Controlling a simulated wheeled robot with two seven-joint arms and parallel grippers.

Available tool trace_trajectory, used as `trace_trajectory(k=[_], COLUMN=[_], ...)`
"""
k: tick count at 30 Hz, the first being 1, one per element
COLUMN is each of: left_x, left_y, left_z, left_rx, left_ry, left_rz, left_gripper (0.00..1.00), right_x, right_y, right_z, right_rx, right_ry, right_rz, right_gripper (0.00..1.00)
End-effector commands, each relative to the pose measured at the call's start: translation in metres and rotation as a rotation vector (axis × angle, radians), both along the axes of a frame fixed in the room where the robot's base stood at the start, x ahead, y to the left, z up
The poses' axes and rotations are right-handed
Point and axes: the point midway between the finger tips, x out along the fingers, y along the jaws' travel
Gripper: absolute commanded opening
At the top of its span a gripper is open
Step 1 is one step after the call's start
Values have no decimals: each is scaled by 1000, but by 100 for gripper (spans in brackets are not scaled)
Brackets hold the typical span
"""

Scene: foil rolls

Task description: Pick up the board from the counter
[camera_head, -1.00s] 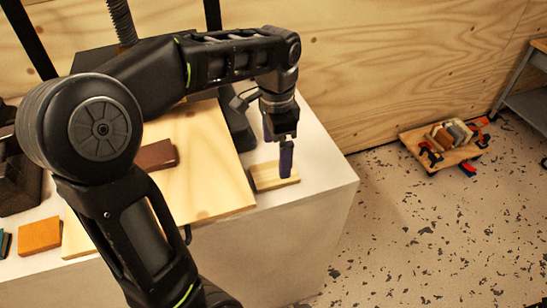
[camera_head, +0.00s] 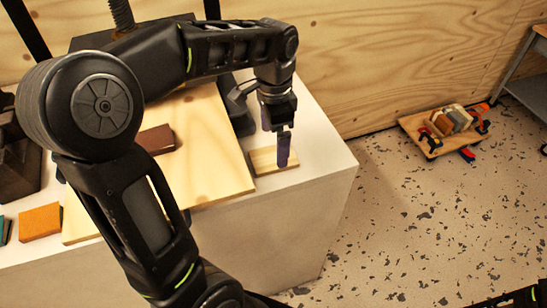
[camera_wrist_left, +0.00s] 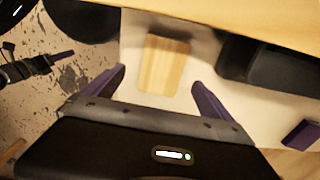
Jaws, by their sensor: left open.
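A small light-wood board (camera_head: 262,161) lies flat near the right end of the white counter (camera_head: 325,150). My left gripper (camera_head: 276,150) points down over it, and one purple finger covers part of it in the head view. In the left wrist view the board (camera_wrist_left: 163,66) lies ahead, between the lines of the two spread fingers (camera_wrist_left: 158,80). The left gripper is open with nothing between its fingers. I cannot tell the exact height of the fingertips above the board. A dark gripper-like part at the left of the wrist view may be my right gripper; its jaws are unclear.
A large pale wooden panel (camera_head: 215,165) lies left of the board, with a brown block (camera_head: 157,139) on it. A black object (camera_head: 238,110) stands behind the board. An orange block (camera_head: 40,222) is at left. A low cart (camera_head: 425,145) stands on the floor at right.

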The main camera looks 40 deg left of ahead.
Motion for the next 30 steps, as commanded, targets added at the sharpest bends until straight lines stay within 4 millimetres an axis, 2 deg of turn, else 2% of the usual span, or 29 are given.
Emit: trace_trajectory(k=[13,30], left_x=[1,2], left_y=[3,3], left_z=[-50,-51], left_rx=[-2,-1], left_ry=[3,1], left_rz=[1,0], left_gripper=[96,96], right_x=[0,0], right_y=[0,0], right_z=[7,6], right_rx=[0,0], right_ry=[1,1], right_rz=[0,0], right_gripper=[36,36])
